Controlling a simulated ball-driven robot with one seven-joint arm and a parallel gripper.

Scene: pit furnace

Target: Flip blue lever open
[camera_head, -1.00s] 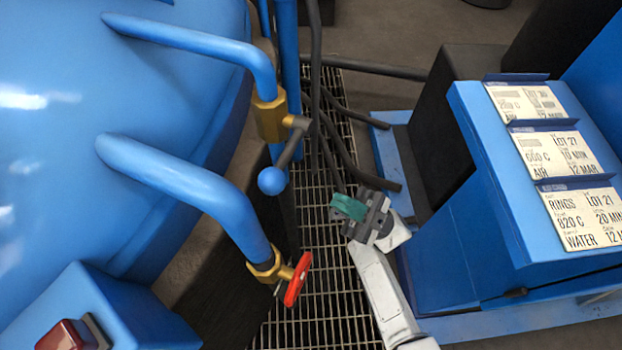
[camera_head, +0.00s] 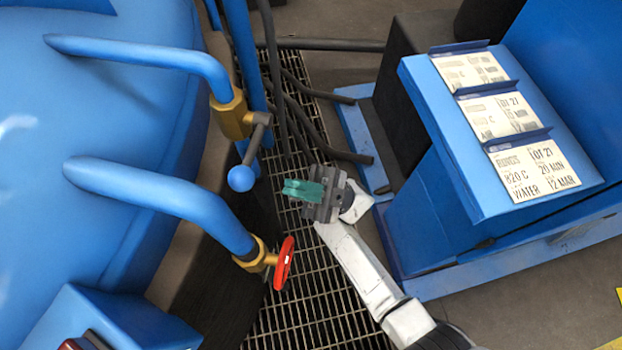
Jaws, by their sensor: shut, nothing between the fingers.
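The blue lever is a grey arm with a blue ball knob (camera_head: 241,178) on its end. It hangs down from a brass valve body (camera_head: 232,116) on the upper blue pipe, tilted slightly left toward the knob. My gripper (camera_head: 290,189) has teal fingers, which look shut with nothing between them. It is to the right of the blue knob and a little lower in the picture, apart from it, above the floor grating.
A red handwheel (camera_head: 283,263) on a lower brass valve is below my gripper. Black hoses (camera_head: 291,110) run behind it. A blue stand with lot cards (camera_head: 533,170) is on the right. A blue furnace vessel (camera_head: 80,120) fills the left.

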